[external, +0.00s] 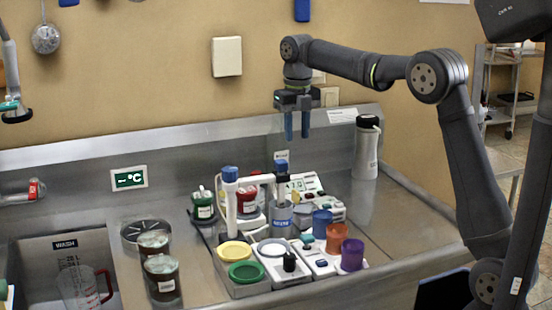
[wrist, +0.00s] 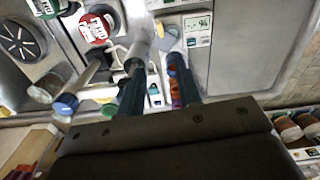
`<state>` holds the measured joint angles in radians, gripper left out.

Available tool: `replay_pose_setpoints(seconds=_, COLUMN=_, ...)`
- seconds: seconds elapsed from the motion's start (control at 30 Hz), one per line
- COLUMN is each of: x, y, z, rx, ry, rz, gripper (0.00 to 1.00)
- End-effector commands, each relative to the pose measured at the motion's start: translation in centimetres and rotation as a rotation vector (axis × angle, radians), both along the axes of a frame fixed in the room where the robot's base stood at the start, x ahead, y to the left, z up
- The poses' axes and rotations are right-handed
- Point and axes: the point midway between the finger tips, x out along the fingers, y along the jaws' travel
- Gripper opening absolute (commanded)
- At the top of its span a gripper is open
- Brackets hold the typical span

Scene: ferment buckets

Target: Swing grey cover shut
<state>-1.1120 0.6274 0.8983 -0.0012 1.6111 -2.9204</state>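A grey bucket (external: 282,218) with a blue label stands in the middle of the bench, partly behind a white rail with blue caps. A flat grey cover (external: 301,216) seems to lie out to its right, swung away from the mouth; it shows as a pale disc in the wrist view (wrist: 168,38). The hinge is too small to make out. My gripper (external: 297,138) points down, open and empty, well above the bucket and cover. In the wrist view its two dark fingers (wrist: 158,65) are apart with nothing between them.
A red bucket (external: 247,203) and green bucket (external: 203,206) stand left of the grey one. In front are yellow (external: 234,250) and green (external: 246,271) discs and blue, orange and purple cups (external: 352,254). A steel flask (external: 366,150) stands behind right. The right bench is clear.

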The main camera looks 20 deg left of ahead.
Motion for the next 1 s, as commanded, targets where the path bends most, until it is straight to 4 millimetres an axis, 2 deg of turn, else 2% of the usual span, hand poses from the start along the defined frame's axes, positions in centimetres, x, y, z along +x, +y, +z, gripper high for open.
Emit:
replay_pose_setpoints(seconds=0.17, x=-0.3, y=-0.3, z=0.0, rx=0.026, ry=-0.016, rz=-0.233, gripper=0.32)
replay_pose_setpoints(seconds=0.57, x=-1.2, y=-1.5, z=-0.3, rx=0.138, ry=-0.022, rz=-1.038, gripper=0.32)
replay_pose_setpoints(seconds=1.0, x=-2.3, y=-2.9, z=-0.6, rx=0.279, ry=0.086, rz=-1.912, gripper=0.32)
